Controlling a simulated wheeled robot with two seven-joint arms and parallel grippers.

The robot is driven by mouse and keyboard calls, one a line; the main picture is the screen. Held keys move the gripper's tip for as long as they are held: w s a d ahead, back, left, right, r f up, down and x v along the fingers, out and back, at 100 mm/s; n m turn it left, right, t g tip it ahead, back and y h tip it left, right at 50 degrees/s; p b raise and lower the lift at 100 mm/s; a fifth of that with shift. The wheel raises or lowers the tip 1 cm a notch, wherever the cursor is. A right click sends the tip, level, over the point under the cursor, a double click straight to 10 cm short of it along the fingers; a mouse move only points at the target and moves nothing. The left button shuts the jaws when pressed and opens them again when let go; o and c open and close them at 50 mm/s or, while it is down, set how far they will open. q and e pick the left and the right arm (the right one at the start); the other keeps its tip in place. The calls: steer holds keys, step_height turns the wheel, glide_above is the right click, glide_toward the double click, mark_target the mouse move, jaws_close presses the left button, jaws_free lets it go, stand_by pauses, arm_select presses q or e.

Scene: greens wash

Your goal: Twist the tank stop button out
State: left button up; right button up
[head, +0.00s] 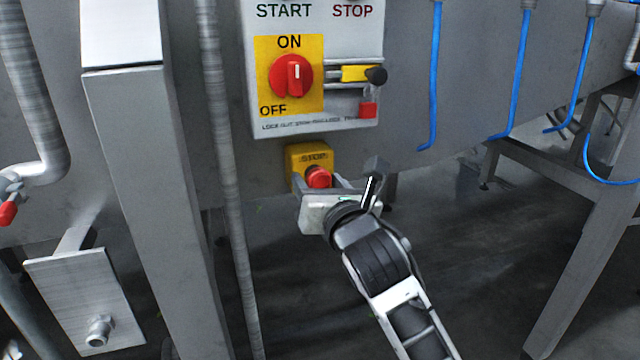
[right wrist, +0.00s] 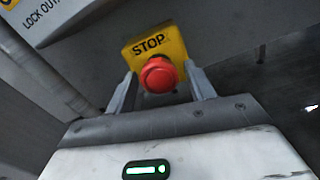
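The tank stop button (head: 319,177) is a red mushroom knob on a yellow box (head: 310,155) marked STOP, below the control panel. It also shows in the right wrist view as a red knob (right wrist: 158,75) on the yellow box (right wrist: 152,48). My right gripper (head: 325,182) is at the button, coming from below right. In the right wrist view its two fingers (right wrist: 160,88) stand apart, one on each side of the knob, with a gap visible on both sides. My left gripper is in neither view.
The control panel (head: 350,100) above carries a red rotary switch (head: 291,76) and a yellow-and-black latch (head: 362,74). A vertical pipe (head: 228,200) and a steel leg (head: 150,190) stand to the left. Blue cables (head: 435,80) hang to the right. Open floor lies below right.

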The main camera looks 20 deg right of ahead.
steer(key=c, duration=0.7)
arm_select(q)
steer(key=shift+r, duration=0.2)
